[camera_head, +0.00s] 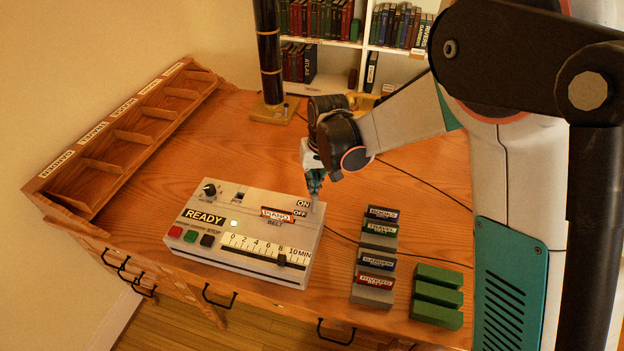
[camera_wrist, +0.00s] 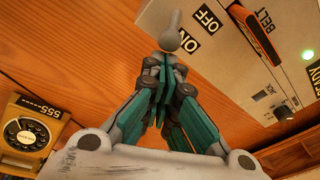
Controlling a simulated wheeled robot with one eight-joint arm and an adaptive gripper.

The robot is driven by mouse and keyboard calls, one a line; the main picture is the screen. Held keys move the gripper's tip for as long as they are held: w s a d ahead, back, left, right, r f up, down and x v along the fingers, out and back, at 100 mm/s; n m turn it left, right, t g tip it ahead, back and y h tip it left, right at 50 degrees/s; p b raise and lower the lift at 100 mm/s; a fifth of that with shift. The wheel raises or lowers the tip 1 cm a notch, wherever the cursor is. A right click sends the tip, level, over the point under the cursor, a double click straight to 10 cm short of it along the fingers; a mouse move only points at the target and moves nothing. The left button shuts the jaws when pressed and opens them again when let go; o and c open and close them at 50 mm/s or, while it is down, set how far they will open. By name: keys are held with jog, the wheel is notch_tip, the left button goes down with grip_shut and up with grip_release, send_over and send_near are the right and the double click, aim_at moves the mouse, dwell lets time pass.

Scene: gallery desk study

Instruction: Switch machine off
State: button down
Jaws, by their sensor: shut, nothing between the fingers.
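The machine (camera_head: 262,254) is a pale box on the wooden desk, with a READY sign, a slider scale and coloured buttons. Its ON and OFF labels (camera_head: 300,208) are at the far right corner; the wrist view also shows the OFF label (camera_wrist: 207,18) and the ON label (camera_wrist: 190,42). A grey lever with a rounded end (camera_wrist: 171,39) stands beside these labels, the end nearer ON in that view. My gripper (camera_head: 315,190) is shut and empty, above that corner. In the wrist view its teal fingertips (camera_wrist: 166,66) are right by the lever's end; I cannot tell whether they touch.
Cassette-like labelled blocks (camera_head: 376,262) and green blocks (camera_head: 437,296) lie to the right. A wooden compartment rack (camera_head: 130,130) is at left, a dark post (camera_head: 269,60) behind. A rotary telephone (camera_wrist: 28,132) shows in the wrist view.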

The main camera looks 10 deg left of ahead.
jog(key=shift+s+a+r+t, duration=0.1)
jog(key=shift+s+r+t, duration=0.2)
jog(key=shift+t, duration=0.3)
jog(key=shift+s+r+t, duration=0.15)
jog(key=shift+s+t, duration=0.2)
jog(key=shift+t, duration=0.25)
jog(key=s+t, duration=0.1)
jog(key=s+t+b, duration=0.2)
jog(key=shift+a+r+n+t+h, duration=0.2)
jog(key=shift+r+n+t+h, duration=0.1)
jog(key=shift+r+t, duration=0.1)
jog(key=shift+s, duration=0.4)
jog(key=shift+r, duration=0.1)
jog(key=shift+r+p, duration=0.45)
jog(key=shift+r, duration=0.35)
